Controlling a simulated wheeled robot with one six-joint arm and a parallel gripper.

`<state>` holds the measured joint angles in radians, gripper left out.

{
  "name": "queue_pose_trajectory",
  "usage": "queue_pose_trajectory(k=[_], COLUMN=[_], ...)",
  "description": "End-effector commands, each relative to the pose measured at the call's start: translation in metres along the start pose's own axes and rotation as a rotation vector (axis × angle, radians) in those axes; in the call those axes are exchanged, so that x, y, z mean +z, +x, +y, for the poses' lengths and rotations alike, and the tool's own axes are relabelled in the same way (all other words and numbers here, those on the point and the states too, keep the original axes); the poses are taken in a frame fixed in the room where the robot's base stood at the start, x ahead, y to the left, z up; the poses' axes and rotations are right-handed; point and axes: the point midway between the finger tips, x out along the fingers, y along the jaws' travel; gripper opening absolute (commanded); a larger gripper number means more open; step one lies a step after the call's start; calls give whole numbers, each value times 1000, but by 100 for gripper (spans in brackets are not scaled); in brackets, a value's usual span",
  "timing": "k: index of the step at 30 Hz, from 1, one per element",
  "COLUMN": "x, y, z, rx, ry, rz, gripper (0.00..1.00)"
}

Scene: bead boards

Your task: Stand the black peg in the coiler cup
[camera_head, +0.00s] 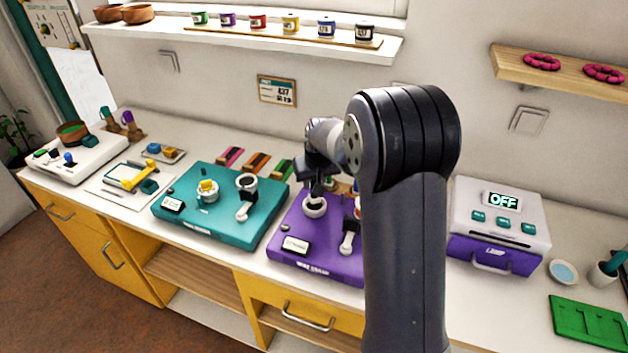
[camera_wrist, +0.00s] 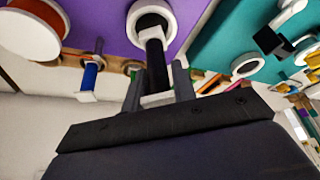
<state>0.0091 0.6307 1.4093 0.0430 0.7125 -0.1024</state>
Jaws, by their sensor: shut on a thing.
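My gripper (camera_head: 317,184) is over the purple board (camera_head: 291,262), right above a white cup (camera_head: 314,210) with a dark opening. In the wrist view my gripper (camera_wrist: 159,72) is shut on the black peg (camera_wrist: 155,58), with a pale piece at the peg's near end. The peg's far end lines up with the opening of the white cup (camera_wrist: 137,14) and overlaps it in the picture. I cannot tell how deep it sits, or whether it touches the rim. The board labels are too small to read surely, so I cannot confirm this is the coiler cup.
A teal board (camera_head: 222,235) with a yellow piece and a black-handled part stands left. A blue peg (camera_wrist: 90,76) and a large white-rimmed spool (camera_wrist: 29,34) are near the gripper. A purple-and-white box (camera_head: 500,225) reading OFF stands right. My arm hides part of the purple board.

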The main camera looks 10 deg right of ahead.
Motion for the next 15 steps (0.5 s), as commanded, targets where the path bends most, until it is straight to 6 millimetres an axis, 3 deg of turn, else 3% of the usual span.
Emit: queue_pose_trajectory(k=[15], x=[6], y=[14], z=[0], rx=[0], ry=[0], rz=[0], gripper=[3])
